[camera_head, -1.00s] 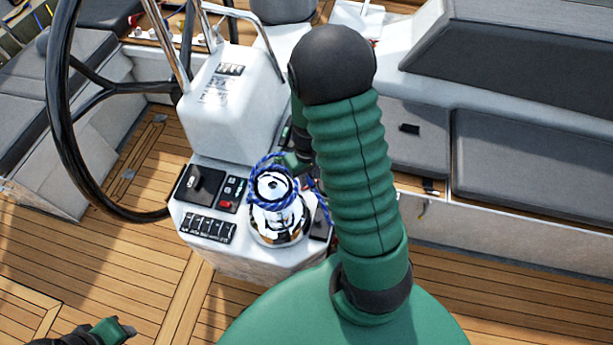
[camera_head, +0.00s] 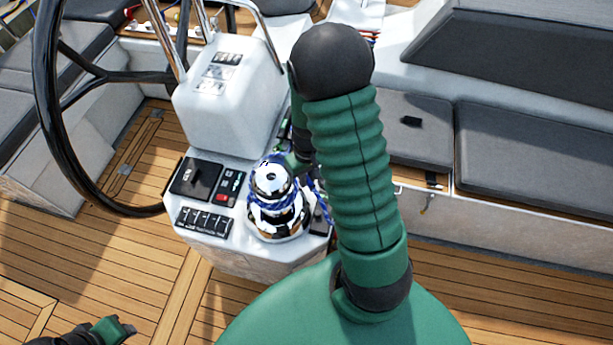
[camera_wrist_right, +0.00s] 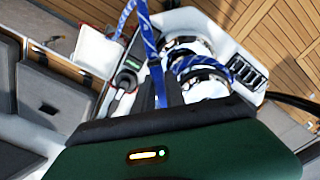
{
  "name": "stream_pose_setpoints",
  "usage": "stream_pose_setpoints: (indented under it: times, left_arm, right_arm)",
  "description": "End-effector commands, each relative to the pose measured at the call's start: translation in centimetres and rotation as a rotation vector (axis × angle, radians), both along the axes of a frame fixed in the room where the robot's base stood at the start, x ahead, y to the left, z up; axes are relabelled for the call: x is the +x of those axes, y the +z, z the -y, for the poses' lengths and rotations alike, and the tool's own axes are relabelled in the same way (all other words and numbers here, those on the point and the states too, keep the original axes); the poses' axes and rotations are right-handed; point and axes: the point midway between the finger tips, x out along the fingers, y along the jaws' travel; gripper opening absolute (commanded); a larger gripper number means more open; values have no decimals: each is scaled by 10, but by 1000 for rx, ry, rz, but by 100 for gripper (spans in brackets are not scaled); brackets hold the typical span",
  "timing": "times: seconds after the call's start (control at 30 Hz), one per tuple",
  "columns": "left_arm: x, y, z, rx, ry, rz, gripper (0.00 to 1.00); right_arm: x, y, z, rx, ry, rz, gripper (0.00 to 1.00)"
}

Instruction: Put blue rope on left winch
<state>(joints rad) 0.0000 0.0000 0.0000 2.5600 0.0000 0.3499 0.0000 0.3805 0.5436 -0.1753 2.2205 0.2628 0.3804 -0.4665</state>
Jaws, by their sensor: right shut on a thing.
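The chrome winch (camera_head: 272,182) stands upright on the white console, right of the switch panel. The blue rope (camera_head: 285,203) is looped around the winch's drum, below its top cap. The wrist view shows the blue rope (camera_wrist_right: 188,63) around the chrome winch (camera_wrist_right: 207,87), with a length running up past its side. My right gripper (camera_head: 295,163) is at the winch's right side, shut on the rope; my forearm partly hides it. My left gripper (camera_head: 125,329) is low at the bottom left, far from the winch, its fingers too small to read.
A black steering wheel (camera_head: 48,110) stands left of the white console (camera_head: 215,120). Black switches (camera_head: 204,221) sit on the console just left of the winch. Grey cushioned benches (camera_head: 535,155) lie to the right. The wooden deck (camera_head: 110,255) is clear at the front left.

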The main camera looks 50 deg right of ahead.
Motion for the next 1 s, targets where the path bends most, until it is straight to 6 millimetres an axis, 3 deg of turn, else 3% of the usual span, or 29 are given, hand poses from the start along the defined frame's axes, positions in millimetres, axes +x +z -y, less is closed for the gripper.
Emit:
stream_pose_setpoints:
  times: [1.0]
  left_arm:
    - [0,-66,0,0,0,0,36]
  right_arm:
    - [0,-80,-1,0,0,0,0]
